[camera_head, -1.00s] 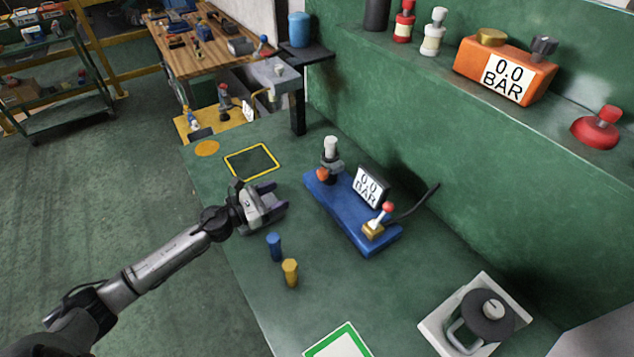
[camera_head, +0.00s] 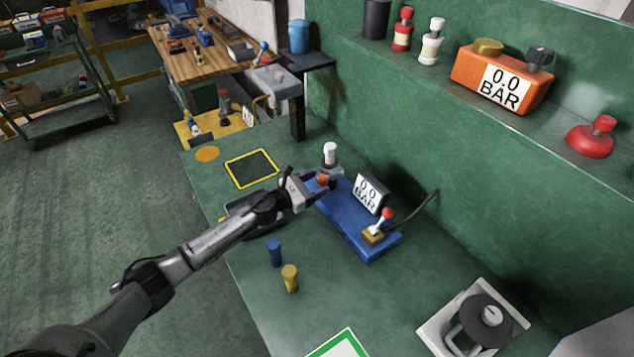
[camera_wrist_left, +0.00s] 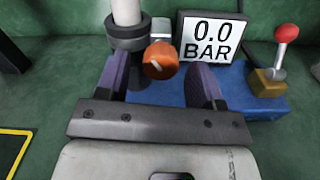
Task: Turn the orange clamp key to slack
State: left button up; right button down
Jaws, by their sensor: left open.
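The orange clamp key (camera_head: 323,180) is a round knob with a pale line on its face, on the front of a dark clamp that holds a white-topped post (camera_head: 330,155). The clamp stands at the far left end of the blue base (camera_head: 358,226). In the left wrist view the key (camera_wrist_left: 160,60) lies between the two purple fingers, nearer the left one, a little beyond their tips. My left gripper (camera_head: 319,187) is open and empty, close in front of the key. I cannot tell whether a finger touches it. My right gripper is not in view.
A gauge display (camera_head: 369,192) reading 0.0 BAR and a red-knobbed lever (camera_head: 380,226) on a brass block stand on the base. Blue (camera_head: 274,252) and yellow (camera_head: 290,278) pegs stand on the bench nearer me. A yellow-outlined square (camera_head: 252,168) lies behind my left arm.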

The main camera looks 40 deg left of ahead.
pick_arm(q)
jog(key=shift+w+d, duration=0.1)
jog(key=shift+w, duration=0.2)
jog(key=c, duration=0.9)
